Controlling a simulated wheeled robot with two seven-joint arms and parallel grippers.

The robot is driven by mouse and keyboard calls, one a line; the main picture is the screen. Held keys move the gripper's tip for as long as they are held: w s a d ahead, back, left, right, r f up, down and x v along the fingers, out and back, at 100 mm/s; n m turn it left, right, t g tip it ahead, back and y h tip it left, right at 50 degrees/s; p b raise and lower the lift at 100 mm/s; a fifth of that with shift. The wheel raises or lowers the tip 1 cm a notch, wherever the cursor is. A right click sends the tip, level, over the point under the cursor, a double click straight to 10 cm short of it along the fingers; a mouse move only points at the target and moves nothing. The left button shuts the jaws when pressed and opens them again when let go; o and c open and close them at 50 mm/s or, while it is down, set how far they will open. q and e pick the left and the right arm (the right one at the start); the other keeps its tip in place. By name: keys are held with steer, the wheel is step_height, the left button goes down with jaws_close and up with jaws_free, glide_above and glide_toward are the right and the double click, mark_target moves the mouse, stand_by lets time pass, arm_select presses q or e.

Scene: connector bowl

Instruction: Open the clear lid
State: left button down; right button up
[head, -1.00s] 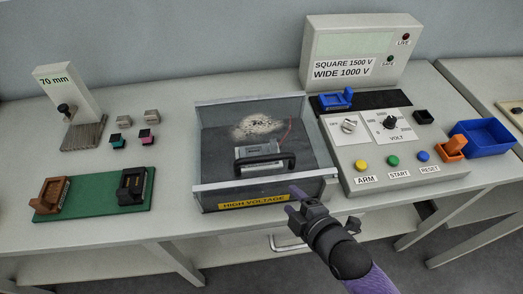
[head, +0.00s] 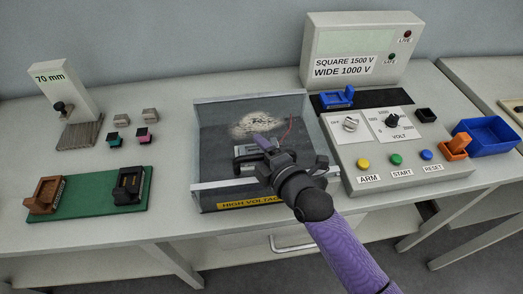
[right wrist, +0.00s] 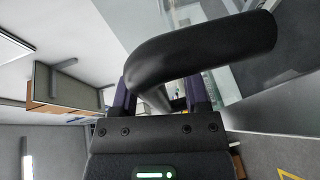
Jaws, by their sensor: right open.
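The clear lid (head: 213,160) lies over the grey-walled high-voltage box and looks shut. Its black handle (head: 241,160) is partly hidden by my right gripper (head: 262,150) in the head view. In the right wrist view the handle (right wrist: 205,48) looms large, crossing just ahead of my right gripper (right wrist: 160,95). The two fingers are apart, one on each side of the handle's near end. The gripper is open; I cannot tell whether a finger touches the handle. My left gripper is not in view.
A yellow HIGH VOLTAGE label (head: 245,202) is on the box front. The control console (head: 395,150) stands close on the right, with a blue tray (head: 485,135) beyond it. A green board (head: 95,205) with two holders lies left. Bench between board and box is clear.

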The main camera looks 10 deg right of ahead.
jaws_close()
stand_by(1.4)
